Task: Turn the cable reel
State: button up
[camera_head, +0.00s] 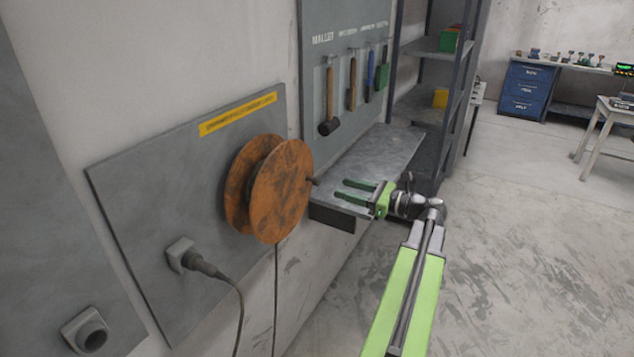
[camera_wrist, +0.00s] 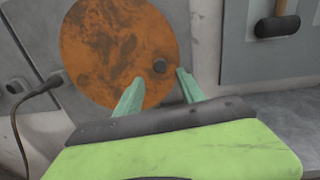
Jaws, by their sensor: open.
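The cable reel (camera_head: 281,190) is a rusty orange spool with two discs, mounted on a grey wall panel. In the wrist view the reel's disc (camera_wrist: 118,50) fills the upper middle.
A plug socket with a cable (camera_head: 186,256) sits on the panel below left of the reel. A narrow metal shelf (camera_head: 375,160) runs behind my gripper, under hanging mallets (camera_head: 330,100). A shelving rack (camera_head: 440,90) stands beyond. The floor to the right is open.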

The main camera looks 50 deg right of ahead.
aim_at(320, 181)
jog(key=x, duration=0.9)
jog(key=shift+w+a, duration=0.15)
jog(key=shift+w, duration=0.2)
jog(key=shift+c, duration=0.5)
grip_shut()
